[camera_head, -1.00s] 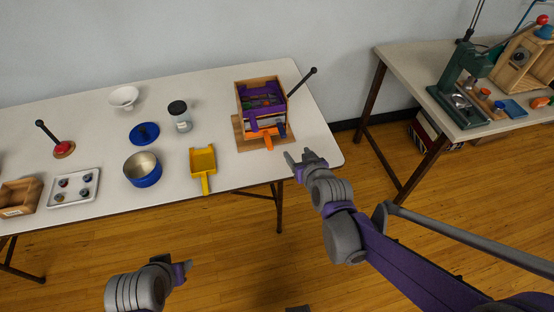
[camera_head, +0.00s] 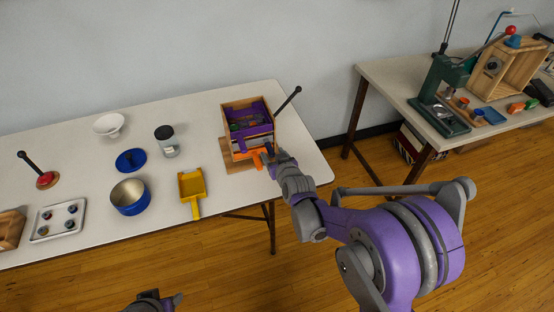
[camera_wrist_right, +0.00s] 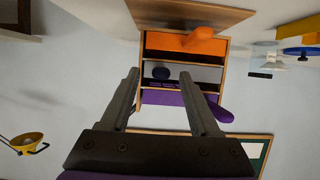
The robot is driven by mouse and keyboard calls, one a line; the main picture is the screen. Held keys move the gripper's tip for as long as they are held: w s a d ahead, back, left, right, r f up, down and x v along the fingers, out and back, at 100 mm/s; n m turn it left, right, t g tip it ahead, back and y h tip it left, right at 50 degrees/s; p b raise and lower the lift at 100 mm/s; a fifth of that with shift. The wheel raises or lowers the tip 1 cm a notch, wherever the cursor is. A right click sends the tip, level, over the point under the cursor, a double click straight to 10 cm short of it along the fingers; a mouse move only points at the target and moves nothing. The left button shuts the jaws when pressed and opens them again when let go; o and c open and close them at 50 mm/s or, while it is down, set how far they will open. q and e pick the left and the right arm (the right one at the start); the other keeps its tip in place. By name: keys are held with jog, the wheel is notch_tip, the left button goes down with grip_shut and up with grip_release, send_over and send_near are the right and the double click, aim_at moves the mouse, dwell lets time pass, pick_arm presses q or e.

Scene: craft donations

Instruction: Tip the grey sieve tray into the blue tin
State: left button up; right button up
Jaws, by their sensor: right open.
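The grey sieve tray (camera_wrist_right: 205,73) shows in the right wrist view as a pale slot front with a dark blue-grey handle (camera_wrist_right: 160,73), between an orange tray (camera_wrist_right: 185,42) and a purple tray (camera_wrist_right: 165,98) in a wooden box (camera_head: 230,146). In the head view my right arm mostly hides it. My right gripper (camera_wrist_right: 162,85) is open, its fingers pointing at the box front, the handle seen between the fingertips; contact cannot be told. The blue tin (camera_head: 130,201) stands open on the table, left of the box. My left gripper (camera_head: 168,300) is low at the picture's bottom edge; its jaws are unclear.
A yellow scoop (camera_head: 191,185) lies between tin and box. A blue lid (camera_head: 131,160), a jar (camera_head: 166,143), a white bowl (camera_head: 108,124) and a muffin-like tray (camera_head: 58,220) share the table (camera_head: 85,150). A black lever (camera_head: 288,98) rises beside the box.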

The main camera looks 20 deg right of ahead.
jog(key=shift+w+f, duration=0.1)
jog(key=shift+w, duration=0.15)
grip_shut()
jog(key=c, duration=0.6)
grip_release()
jog(key=shift+c, duration=0.2)
grip_shut()
jog(key=shift+r, duration=0.2)
